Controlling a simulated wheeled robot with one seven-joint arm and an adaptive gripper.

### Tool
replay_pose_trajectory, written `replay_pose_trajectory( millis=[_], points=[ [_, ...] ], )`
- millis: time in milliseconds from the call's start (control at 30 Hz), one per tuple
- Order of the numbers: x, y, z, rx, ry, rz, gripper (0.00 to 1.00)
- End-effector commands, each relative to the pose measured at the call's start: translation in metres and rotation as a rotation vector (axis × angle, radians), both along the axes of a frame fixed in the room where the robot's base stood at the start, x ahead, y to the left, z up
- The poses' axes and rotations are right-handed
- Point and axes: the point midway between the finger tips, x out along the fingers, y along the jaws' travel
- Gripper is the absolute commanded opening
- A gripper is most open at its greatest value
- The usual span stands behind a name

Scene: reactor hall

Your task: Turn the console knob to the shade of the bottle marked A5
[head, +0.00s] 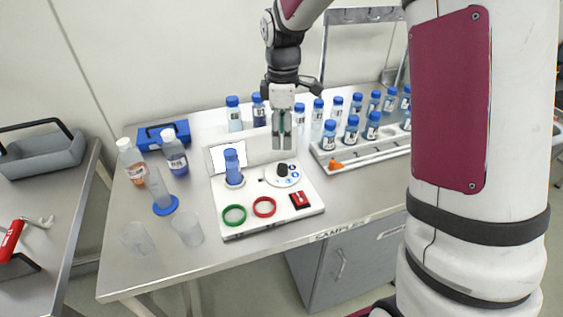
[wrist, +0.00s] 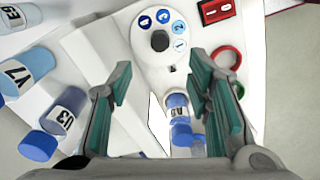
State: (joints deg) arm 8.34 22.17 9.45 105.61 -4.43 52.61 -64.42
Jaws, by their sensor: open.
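The white console (head: 245,215) lies on the bench. Its black knob (head: 282,170) sits on a round white dial; it also shows in the wrist view (wrist: 160,40). Numbered blue discs of differing shade ring part of the dial (wrist: 150,51). The bottle marked A5 (wrist: 177,101) holds blue liquid under a blue cap. In the head view a blue bottle (head: 233,168) stands at the console's left, before a bright white panel (head: 216,157). My gripper (head: 282,147) is open and empty, pointing down above the knob; its fingers (wrist: 160,68) show apart in the wrist view.
A green ring (head: 234,224), a red ring (head: 264,215) and a red switch (head: 300,200) are on the console. Bottles marked Y7 (wrist: 22,74) and U3 (wrist: 66,105) stand nearby. A rack (head: 365,158) of several bottles is right. Clear beakers (head: 187,229) stand front left.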

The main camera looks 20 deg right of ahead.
Motion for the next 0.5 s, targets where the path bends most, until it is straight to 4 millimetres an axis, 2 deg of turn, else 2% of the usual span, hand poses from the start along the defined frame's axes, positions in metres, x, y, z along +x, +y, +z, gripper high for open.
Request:
replay_pose_trajectory(
  millis=[33,300,500],
  points=[
    [-0.001,0.000,-0.011,0.000,0.004,0.000,0.45],
    [-0.001,0.000,-0.064,0.000,0.004,0.000,0.45],
    [-0.001,0.000,-0.093,0.000,0.002,0.000,0.45]
  ],
)
